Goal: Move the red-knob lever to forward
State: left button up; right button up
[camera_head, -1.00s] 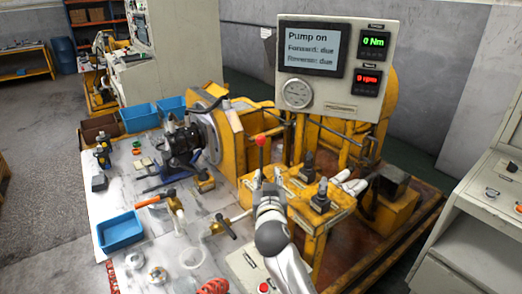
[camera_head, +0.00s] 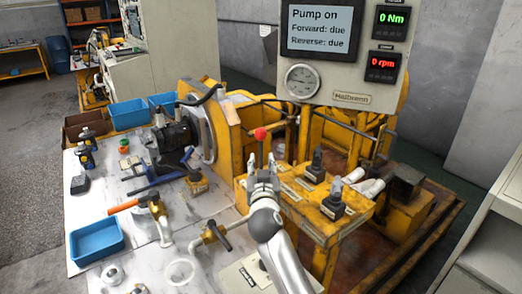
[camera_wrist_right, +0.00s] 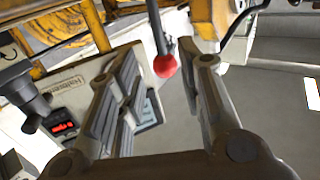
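The red-knob lever (camera_head: 261,133) stands about upright on the yellow valve block, its red ball on top of a thin dark shaft. It also shows in the right wrist view (camera_wrist_right: 165,66), where the ball appears between my two fingers. My right gripper (camera_head: 264,172) is just in front of and below the ball in the head view, partly covering the lower shaft. In the right wrist view its fingers (camera_wrist_right: 160,60) are apart, with gaps between them and the ball. I cannot tell exactly how deep the lever sits between them. My left gripper is not in view.
The panel screen (camera_head: 320,30) reads "Pump on", "Forward: due", "Reverse: due"; readouts show 0 Nm and 0 rpm. A blue bin (camera_head: 97,242) and tools lie on the bench at left.

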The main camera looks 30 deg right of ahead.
aim_at(261, 147)
jog(key=x, duration=0.9)
jog(key=shift+w+d, duration=0.2)
jog(key=shift+w, duration=0.15)
grip_shut()
